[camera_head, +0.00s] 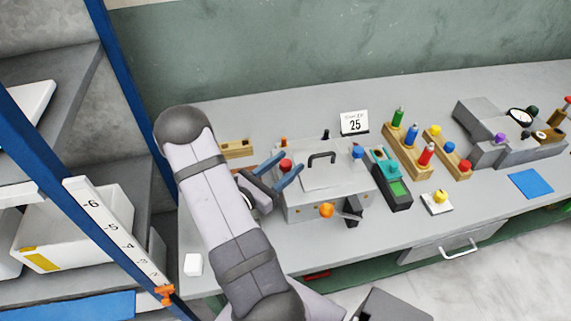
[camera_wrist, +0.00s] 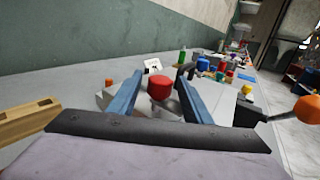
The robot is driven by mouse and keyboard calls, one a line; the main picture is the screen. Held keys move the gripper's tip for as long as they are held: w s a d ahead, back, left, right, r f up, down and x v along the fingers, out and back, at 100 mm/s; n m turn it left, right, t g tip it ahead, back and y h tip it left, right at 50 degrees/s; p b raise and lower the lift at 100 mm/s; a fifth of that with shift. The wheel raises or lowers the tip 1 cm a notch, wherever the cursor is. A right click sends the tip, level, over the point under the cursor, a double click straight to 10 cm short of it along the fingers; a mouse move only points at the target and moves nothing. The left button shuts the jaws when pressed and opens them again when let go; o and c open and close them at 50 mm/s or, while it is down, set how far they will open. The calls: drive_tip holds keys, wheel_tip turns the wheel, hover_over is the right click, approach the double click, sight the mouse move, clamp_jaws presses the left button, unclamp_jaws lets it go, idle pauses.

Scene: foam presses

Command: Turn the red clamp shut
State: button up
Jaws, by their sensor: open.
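The red clamp (camera_head: 286,165) is a round red knob at the left end of the grey press box (camera_head: 312,205). In the wrist view the red clamp (camera_wrist: 159,87) stands upright between the two blue fingers. My gripper (camera_head: 291,161) is open, with one finger on each side of the knob; it also shows in the wrist view (camera_wrist: 161,78). Gaps show between fingers and knob in the wrist view. The knob's lower part and any contact there are hard to make out.
The box lid has a black handle (camera_head: 321,155) and a blue knob (camera_head: 357,152) at its right. An orange-balled lever (camera_head: 326,210) sticks out in front. A teal-and-black device (camera_head: 392,185) stands right of the box. A wooden block (camera_head: 237,147) lies behind left.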

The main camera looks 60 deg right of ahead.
drive_tip(key=c, duration=1.1)
drive_tip(key=shift+o, duration=0.2)
drive_tip(key=shift+n+t, duration=0.4)
drive_tip(key=shift+t, duration=0.2)
drive_tip(key=shift+s+n+t+b, duration=0.15)
drive_tip(key=shift+n+t+b, duration=0.4)
drive_tip(key=shift+n+t, duration=1.25)
drive_tip(key=shift+r+n+t+p, duration=0.1)
drive_tip(key=shift+n+t+p, duration=0.4)
drive_tip(key=shift+t, duration=1.3)
drive_tip(key=shift+n+t+y+p, duration=0.3)
drive_tip(key=shift+t, duration=0.1)
drive_tip(key=o, duration=1.1)
drive_tip(key=shift+c, duration=0.2)
